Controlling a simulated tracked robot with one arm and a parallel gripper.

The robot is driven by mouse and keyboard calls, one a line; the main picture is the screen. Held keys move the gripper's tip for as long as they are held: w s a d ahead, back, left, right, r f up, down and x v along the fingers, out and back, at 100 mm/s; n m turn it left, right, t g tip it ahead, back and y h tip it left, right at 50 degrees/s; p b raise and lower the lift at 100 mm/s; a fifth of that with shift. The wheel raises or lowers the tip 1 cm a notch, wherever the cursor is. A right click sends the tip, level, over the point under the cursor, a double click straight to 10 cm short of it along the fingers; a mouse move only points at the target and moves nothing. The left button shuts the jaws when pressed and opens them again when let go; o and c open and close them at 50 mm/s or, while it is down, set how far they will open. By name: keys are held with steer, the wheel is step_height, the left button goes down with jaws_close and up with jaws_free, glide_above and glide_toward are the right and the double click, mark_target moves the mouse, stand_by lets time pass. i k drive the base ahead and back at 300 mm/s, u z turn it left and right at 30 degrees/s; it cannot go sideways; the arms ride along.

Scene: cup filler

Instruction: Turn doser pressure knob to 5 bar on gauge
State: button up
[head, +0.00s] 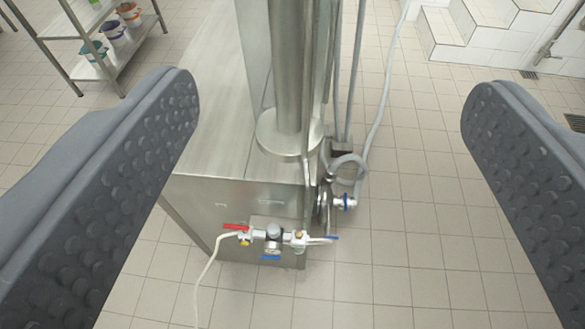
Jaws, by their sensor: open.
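My gripper (328,108) is open and empty, with one dark padded finger at each side of the view. Between the fingers and farther off stands the steel doser (215,110). On its near lower face is a valve assembly with a grey pressure knob (273,231) on top. A small round gauge (272,247) sits just below the knob; its reading is too small to tell. My gripper touches none of these.
A pale hose (205,270) hangs from the valve assembly to the floor. A grey hose (384,85) runs behind the doser's right side. A shelf rack with buckets (113,33) stands at the upper left, white tiled steps (470,28) at the upper right. The tiled floor at right is clear.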

mark_target(273, 229)
steer(key=z, duration=0.6)
steer(key=k, duration=1.35)
steer(key=u, duration=0.6)
steer(key=i, duration=1)
steer(key=z, duration=0.05)
